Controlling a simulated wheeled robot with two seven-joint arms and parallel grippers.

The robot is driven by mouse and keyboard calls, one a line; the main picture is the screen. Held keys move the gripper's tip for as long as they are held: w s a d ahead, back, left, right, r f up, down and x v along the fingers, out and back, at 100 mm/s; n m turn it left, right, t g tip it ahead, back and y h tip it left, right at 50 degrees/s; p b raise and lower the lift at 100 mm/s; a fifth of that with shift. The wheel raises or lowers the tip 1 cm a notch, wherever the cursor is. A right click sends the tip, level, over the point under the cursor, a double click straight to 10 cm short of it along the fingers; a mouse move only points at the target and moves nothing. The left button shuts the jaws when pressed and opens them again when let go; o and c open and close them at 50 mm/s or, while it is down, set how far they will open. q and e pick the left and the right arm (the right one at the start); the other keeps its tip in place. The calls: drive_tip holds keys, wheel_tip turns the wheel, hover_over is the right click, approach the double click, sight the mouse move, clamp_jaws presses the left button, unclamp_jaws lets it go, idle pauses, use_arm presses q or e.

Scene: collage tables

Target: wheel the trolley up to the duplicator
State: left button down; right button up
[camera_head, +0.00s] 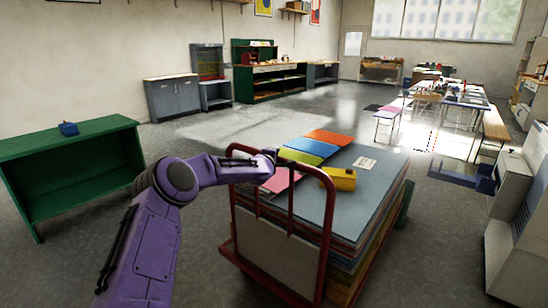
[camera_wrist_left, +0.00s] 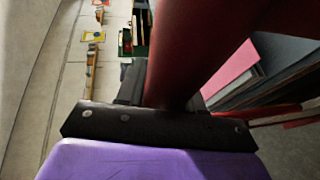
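The trolley (camera_head: 328,235) has a red tube frame and stands in front of me, loaded with a tall stack of coloured sheets (camera_head: 345,195). My left gripper (camera_head: 268,156) is at the upper bar of its handle, on the left side. A pale grey machine (camera_head: 515,220), likely the duplicator, stands at the right edge, apart from the trolley. My right gripper is out of view.
A green shelf unit (camera_head: 70,150) with a blue item stands at left. Tables (camera_head: 455,100) and a bench (camera_head: 494,125) stand back right. Open floor (camera_head: 240,125) lies behind the trolley; a floor strip separates it from the machine.

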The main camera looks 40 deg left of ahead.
use_arm(q)
drive_tip(key=c, duration=0.8)
unclamp_jaws()
drive_tip(key=shift+w+r, duration=0.1)
drive_tip(key=shift+r, duration=0.05)
drive_tip(key=shift+d, duration=0.1)
drive_tip(key=v, duration=1)
drive_tip(key=shift+s, duration=0.25)
